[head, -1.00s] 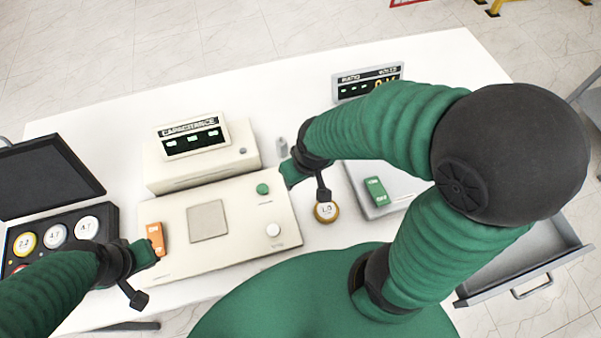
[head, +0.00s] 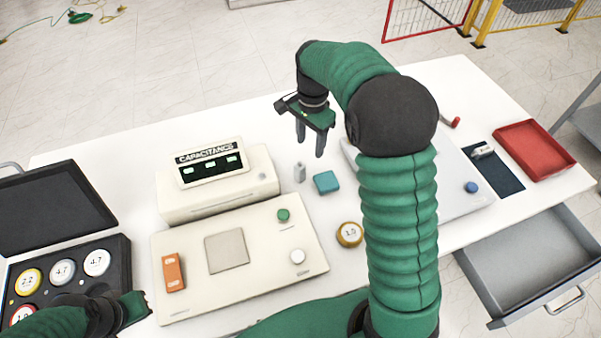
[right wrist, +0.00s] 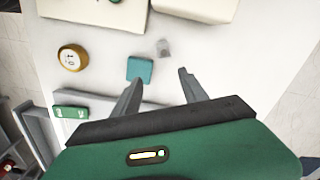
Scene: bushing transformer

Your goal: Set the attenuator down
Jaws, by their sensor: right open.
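No readable label names the attenuator. A teal block (head: 326,182) lies flat on the white table, right of the capacitance unit, with nothing holding it. It also shows in the right wrist view (right wrist: 140,69). A small grey cylinder (head: 299,172) stands beside it, also seen in the right wrist view (right wrist: 163,47). My right gripper (head: 310,148) is open and empty, fingers pointing down, above the table behind the teal block. In the right wrist view its fingers (right wrist: 160,78) are spread with nothing between them. My left gripper (head: 143,304) is low at the left; its jaw state is unclear.
The capacitance unit (head: 216,185) and a cream panel (head: 310,240) with an orange block (head: 173,272) fill the centre left. A gold-rimmed disc (head: 349,234) lies right of the panel. A case of discs (head: 120,255), red tray (head: 535,150) and open drawer (head: 530,262) flank the table.

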